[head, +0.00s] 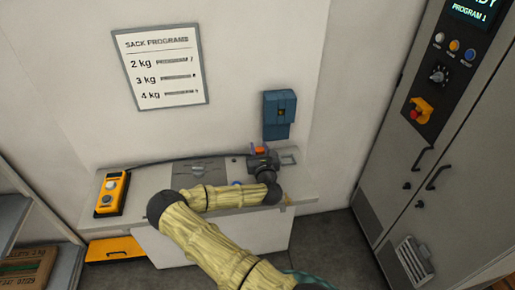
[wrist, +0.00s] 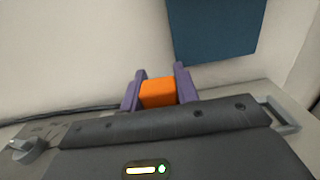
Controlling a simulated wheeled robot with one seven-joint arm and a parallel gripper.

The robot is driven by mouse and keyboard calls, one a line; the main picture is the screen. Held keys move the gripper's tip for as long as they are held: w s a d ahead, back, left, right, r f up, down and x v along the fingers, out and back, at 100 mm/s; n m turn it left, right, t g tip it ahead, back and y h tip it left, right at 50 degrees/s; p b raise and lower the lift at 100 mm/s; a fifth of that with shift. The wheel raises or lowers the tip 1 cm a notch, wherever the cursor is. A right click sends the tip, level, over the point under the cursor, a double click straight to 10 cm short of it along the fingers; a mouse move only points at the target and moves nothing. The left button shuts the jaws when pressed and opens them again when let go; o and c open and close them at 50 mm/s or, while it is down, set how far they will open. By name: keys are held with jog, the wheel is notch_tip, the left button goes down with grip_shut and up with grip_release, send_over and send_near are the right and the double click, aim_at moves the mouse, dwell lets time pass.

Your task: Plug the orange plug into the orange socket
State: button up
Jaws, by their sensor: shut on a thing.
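The orange plug (wrist: 157,94) is between the two purple fingers of my gripper (wrist: 158,88), which are shut on it. In the head view the plug (head: 259,150) shows as a small orange patch at the end of my gripper (head: 260,154), over the back edge of the bench and just below-left of the blue wall box (head: 279,115). The box also shows in the wrist view (wrist: 214,28), above and right of the plug. A small yellowish mark is on the box front. No orange socket can be made out in either view.
The grey bench (head: 150,190) carries a yellow pendant (head: 112,192) at its left end, a knob panel and a metal handle (head: 289,158). A dark cable (head: 150,162) runs along its back. A tall control cabinet (head: 440,130) stands right. Shelves are at left.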

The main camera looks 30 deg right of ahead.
jog(key=shift+a+f+b, duration=0.15)
jog(key=shift+f+b, duration=0.45)
jog(key=shift+f, duration=0.15)
jog(key=shift+f, duration=0.2)
dwell(0.5)
jog(key=o, duration=1.1)
jog(key=shift+s, duration=0.1)
jog(key=b+v, duration=0.1)
jog(key=v, duration=0.7)
jog(key=b+v, duration=0.1)
jog(key=v, duration=0.3)
jog(key=shift+s+a+r+b, duration=0.1)
jog(key=shift+s+r+b, duration=0.05)
jog(key=shift+r+b, duration=0.15)
jog(key=p+v, duration=0.3)
jog(key=shift+s+a+p, duration=0.2)
jog(key=shift+s+p, duration=0.35)
jog(key=shift+p, duration=0.35)
jog(key=shift+s+f, duration=0.2)
jog(key=shift+s, duration=0.15)
